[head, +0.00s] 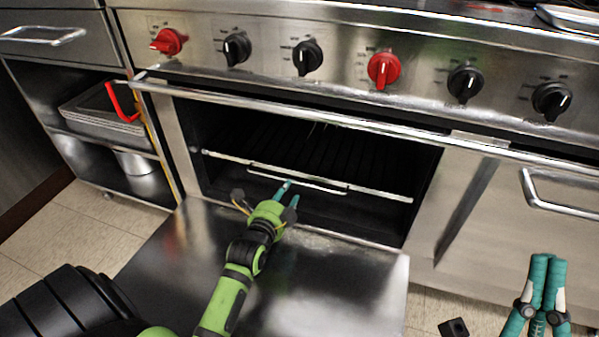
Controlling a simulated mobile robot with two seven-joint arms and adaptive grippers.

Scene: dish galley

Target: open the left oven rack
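The left oven's door (300,285) is folded down flat and its cavity is open. Inside, the wire rack (310,150) has a front rail and a thin handle bar (325,188) below it. My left gripper (292,189) reaches over the lowered door to this handle. Its two teal fingers look spread apart, one tip overlapping the bar and the other just below it. Whether they touch the bar is unclear. My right gripper (548,258) is at the lower right, away from the rack, with its teal fingertips together and nothing visible between them.
A long door-handle rail (330,119) crosses above the cavity, under red and black knobs (308,57). At left, an open shelf holds trays (103,112) and a metal pot (137,162). A closed panel with a handle (560,195) is at right.

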